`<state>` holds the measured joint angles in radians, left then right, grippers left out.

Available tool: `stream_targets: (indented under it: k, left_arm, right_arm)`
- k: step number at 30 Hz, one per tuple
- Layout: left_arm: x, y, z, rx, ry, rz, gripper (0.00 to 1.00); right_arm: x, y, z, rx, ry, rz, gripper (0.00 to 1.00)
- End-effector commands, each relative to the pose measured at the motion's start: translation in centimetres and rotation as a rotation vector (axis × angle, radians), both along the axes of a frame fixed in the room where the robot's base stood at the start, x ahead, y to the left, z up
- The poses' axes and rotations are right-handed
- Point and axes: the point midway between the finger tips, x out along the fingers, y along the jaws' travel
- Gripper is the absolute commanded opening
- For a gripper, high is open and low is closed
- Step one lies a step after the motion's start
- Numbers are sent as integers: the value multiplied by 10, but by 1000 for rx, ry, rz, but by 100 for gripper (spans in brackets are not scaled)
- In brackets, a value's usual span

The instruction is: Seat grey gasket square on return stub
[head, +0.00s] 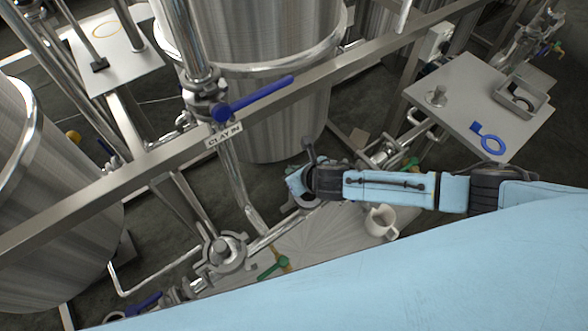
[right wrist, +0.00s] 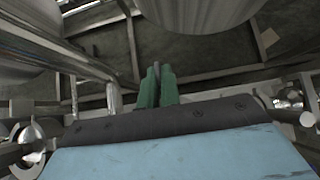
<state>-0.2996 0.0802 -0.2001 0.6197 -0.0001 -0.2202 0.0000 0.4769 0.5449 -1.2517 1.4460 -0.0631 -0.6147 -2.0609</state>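My right gripper (head: 296,186) reaches in from the right, low in front of the tanks, over the pipework. In the right wrist view its green fingers (right wrist: 157,90) are close together, with a thin grey piece, seemingly the grey gasket (right wrist: 157,69), edge-on between their tips. The gasket's ring cannot be made out clearly in the head view. The gripper hides part of the pipework behind it, and I cannot tell which pipe end is the return stub or whether the gasket touches it. My left gripper is not in view.
A side table (head: 455,90) at right bears a blue ring with a tab (head: 487,138) and a tray (head: 540,97) with a dark ring inside. A blue-handled valve (head: 250,98) and a steel rail (head: 150,160) lie left of the gripper.

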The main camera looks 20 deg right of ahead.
Motion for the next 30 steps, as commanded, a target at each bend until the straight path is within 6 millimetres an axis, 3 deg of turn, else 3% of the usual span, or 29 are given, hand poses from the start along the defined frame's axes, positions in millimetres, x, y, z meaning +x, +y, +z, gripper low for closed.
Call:
stream_targets:
  k: [17, 24, 30]
  left_arm:
    - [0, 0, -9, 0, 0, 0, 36]
    - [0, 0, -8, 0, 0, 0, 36]
    - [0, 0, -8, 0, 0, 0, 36]
  right_arm:
    - [0, 0, -15, 1, 0, -1, 0]
    - [0, 0, -15, 1, 0, -1, 30]
    - [0, 0, -15, 0, 0, 0, 30]
